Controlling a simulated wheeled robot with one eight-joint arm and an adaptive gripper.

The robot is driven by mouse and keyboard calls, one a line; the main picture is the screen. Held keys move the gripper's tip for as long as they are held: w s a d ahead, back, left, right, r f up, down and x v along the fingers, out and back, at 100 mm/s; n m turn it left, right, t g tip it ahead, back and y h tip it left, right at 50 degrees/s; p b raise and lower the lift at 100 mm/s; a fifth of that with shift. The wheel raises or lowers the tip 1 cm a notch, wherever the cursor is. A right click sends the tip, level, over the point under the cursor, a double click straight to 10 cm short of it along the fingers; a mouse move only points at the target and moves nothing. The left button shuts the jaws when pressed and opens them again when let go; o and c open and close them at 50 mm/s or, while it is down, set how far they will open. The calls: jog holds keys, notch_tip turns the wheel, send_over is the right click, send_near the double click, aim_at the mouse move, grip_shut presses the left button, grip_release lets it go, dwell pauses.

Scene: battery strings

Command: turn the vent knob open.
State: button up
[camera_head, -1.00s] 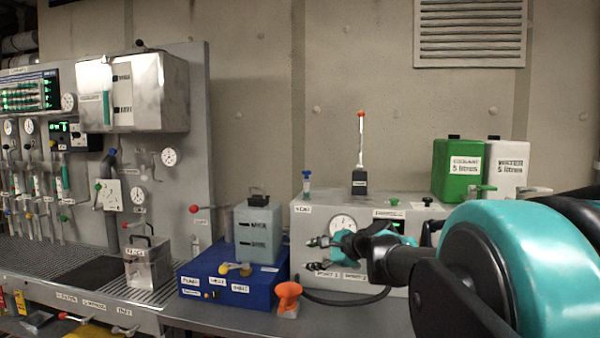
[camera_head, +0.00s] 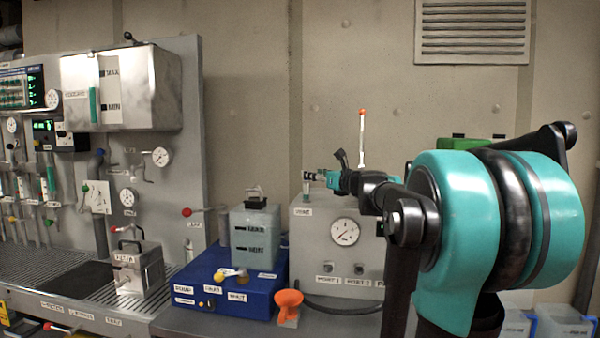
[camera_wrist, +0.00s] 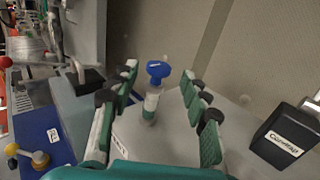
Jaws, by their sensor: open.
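The vent knob is a blue cap on a short clear stem with a greenish band, standing upright on the grey box (camera_head: 315,254). In the wrist view the blue knob (camera_wrist: 158,70) lies between the fingertips of my gripper (camera_wrist: 161,75), with a gap on both sides. My gripper is open and holds nothing. In the head view my gripper (camera_head: 310,177) is over the box's back left corner, level with the knob's place. It hides the knob's top there, and only part of the stem (camera_head: 306,190) shows below it.
A round gauge (camera_head: 345,232) is on the box's front. A blue unit (camera_head: 232,297) with a grey tank (camera_head: 254,233) stands left. The wall is behind.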

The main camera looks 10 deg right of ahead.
jog(key=x, duration=0.9)
jog(key=shift+a, duration=0.1)
grip_shut()
